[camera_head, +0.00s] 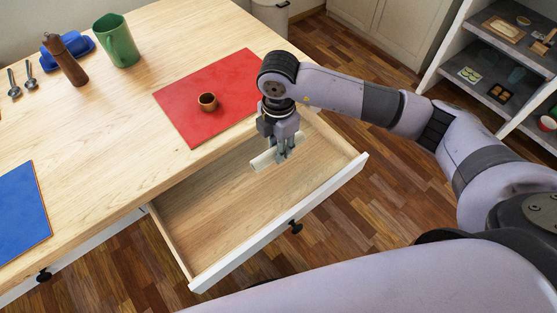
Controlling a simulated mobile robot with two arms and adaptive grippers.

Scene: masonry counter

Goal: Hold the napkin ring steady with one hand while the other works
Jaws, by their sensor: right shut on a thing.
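The napkin ring (207,107), small, brown and round, stands on the red mat (225,72) on the wooden table. Nothing touches it. My right gripper (283,156) is over the open drawer, to the right of and nearer than the ring. It points down and is shut on a pale, elongated item (263,160), which looks like a rolled napkin. I cannot tell whether this item rests on the drawer floor. My left gripper is not in view.
The open drawer (215,225) is otherwise bare. A green mug (119,42), pepper mill (66,62), blue butter dish (80,45) and two spoons (14,84) stand or lie at the far left. A blue mat (18,215) lies near left. Shelves (470,40) stand at right.

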